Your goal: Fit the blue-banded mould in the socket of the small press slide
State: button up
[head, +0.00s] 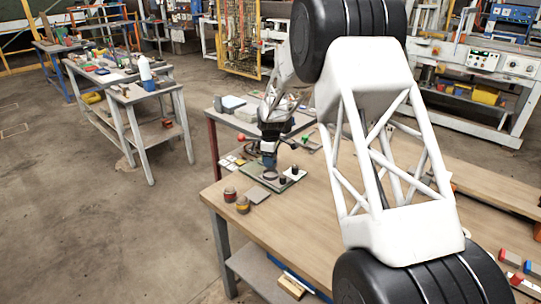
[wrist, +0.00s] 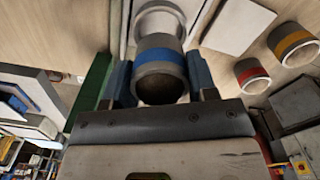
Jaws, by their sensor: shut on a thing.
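The blue-banded mould (wrist: 159,58) is a grey hollow cylinder, held between the two blue fingers of my gripper (wrist: 160,82) in the wrist view. My gripper (head: 269,161) is shut on it, pointing down over the small press slide (head: 258,180) in the head view. The mould is too small to make out there. The slide is a flat plate with a round ring-like socket (head: 270,174). In the wrist view a pale round socket (wrist: 160,16) shows just beyond the mould, partly covered by it. I cannot tell whether they touch.
A red-banded mould (head: 230,194) and a yellow-banded mould (head: 243,206) stand near the bench's left edge. A flat grey plate (head: 257,195) lies between them and the slide. A dark knob (head: 282,180) sits at the slide's right. The wooden bench (head: 300,215) in front is clear.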

jog(key=shift+f, duration=0.75)
jog(key=shift+f, duration=1.35)
dwell(0.9)
jog(key=o, duration=1.3)
jog(key=shift+c, duration=0.2)
jog(key=shift+f, duration=0.1)
jog(key=shift+r, duration=3.95)
